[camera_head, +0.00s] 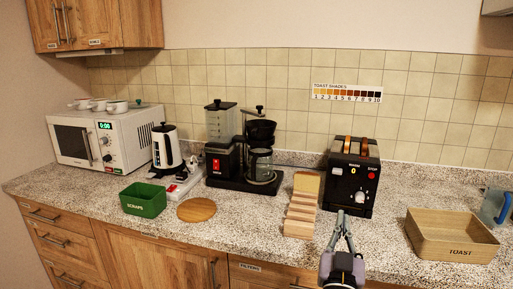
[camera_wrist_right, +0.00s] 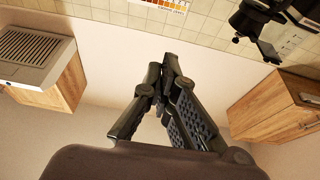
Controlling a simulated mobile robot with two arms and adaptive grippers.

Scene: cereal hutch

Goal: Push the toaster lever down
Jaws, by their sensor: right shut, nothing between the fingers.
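The black toaster (camera_head: 345,201) stands on the counter right of centre, its front facing me, with two toast-coloured slices showing in its top. Its front has a pale round knob (camera_head: 360,196), a red button (camera_head: 371,176), a small lit yellow digit and a small pale piece at the upper left. I cannot tell which part is the lever. My right gripper (camera_head: 341,216) is shut and empty, its tips by the toaster's lower front left; contact is unclear. In the right wrist view the fingers (camera_wrist_right: 168,62) are together with nothing between them. My left gripper is not in view.
A wooden rack with bread (camera_head: 300,221) stands just left of the toaster. A wooden TOAST box (camera_head: 427,246) and a blue jug (camera_head: 494,207) are to the right. The coffee maker (camera_head: 262,132), green bin (camera_head: 143,200), kettle (camera_head: 166,147) and microwave (camera_head: 70,145) stand left.

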